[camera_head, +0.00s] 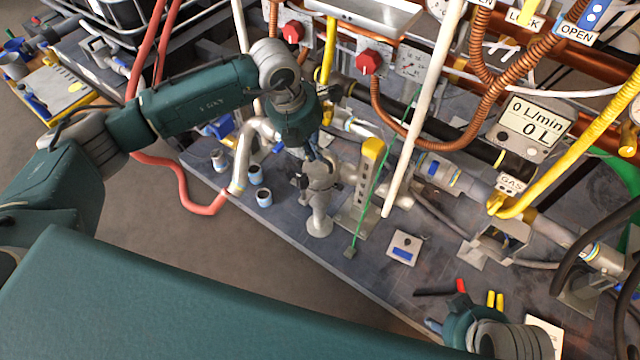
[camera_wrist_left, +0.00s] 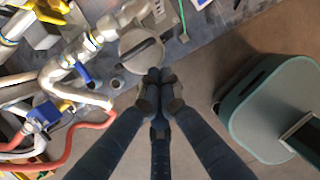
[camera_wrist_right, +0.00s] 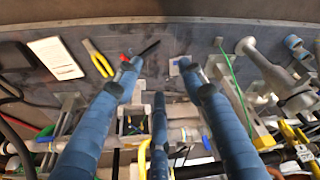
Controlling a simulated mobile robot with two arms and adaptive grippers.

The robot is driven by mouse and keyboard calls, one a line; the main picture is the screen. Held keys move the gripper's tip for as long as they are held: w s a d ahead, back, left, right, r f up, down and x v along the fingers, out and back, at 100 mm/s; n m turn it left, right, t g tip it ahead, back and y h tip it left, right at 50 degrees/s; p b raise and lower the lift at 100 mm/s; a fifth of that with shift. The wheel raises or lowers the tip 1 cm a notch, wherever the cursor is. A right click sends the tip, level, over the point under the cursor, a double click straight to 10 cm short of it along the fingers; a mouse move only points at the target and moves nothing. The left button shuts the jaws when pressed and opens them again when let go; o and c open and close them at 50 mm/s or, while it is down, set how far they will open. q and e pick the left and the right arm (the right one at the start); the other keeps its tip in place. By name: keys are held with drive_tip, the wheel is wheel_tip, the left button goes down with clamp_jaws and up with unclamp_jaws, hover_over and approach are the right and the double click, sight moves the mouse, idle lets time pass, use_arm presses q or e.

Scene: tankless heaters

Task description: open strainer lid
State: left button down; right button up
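The strainer (camera_head: 319,182) is a grey metal fitting on the bench, near its front edge. Its round lid (camera_wrist_left: 141,52) with a raised bar handle shows in the left wrist view. My left gripper (camera_head: 308,150) is above the strainer in the head view. In the left wrist view its fingertips (camera_wrist_left: 160,77) are together at the lid's lower right rim, apart from the bar; contact is unclear. My right gripper (camera_wrist_right: 159,66) is open and empty over the bench; in the head view its fingers are mostly hidden by its own body.
Pliers with yellow handles (camera_wrist_right: 98,58) and a white sheet (camera_wrist_right: 56,58) lie near my right gripper. Blue-grey cups (camera_head: 264,197) stand left of the strainer. A green cord (camera_head: 371,195) and a white pipe (camera_head: 418,120) rise right of it. Pipes and hoses crowd the back.

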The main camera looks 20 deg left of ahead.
use_arm(q)
drive_tip(key=a+y, duration=0.1)
drive_tip(key=a, duration=0.1)
drive_tip(key=b, duration=0.1)
approach(315, 171)
drive_tip(key=shift+s+d+f, duration=0.1)
drive_tip(key=shift+s+f, duration=0.15)
drive_tip(key=shift+f, duration=0.05)
drive_tip(key=b+x, duration=0.1)
drive_tip(key=x, duration=0.3)
drive_tip(key=shift+w+f, duration=0.15)
drive_tip(key=shift+f, duration=0.1)
drive_tip(key=shift+w+f, duration=0.1)
drive_tip(key=shift+f, duration=0.15)
use_arm(e)
drive_tip(key=w+a+r+t, duration=0.1)
drive_tip(key=w+r+t, duration=0.1)
drive_tip(key=w, duration=0.3)
drive_tip(key=w+a+r+t+y, duration=0.1)
drive_tip(key=w+a+r+t, duration=0.1)
drive_tip(key=w, duration=0.3)
drive_tip(key=shift+w+r+t, duration=0.4)
drive_tip(key=shift+r+t, duration=0.15)
drive_tip(key=shift+t, duration=0.15)
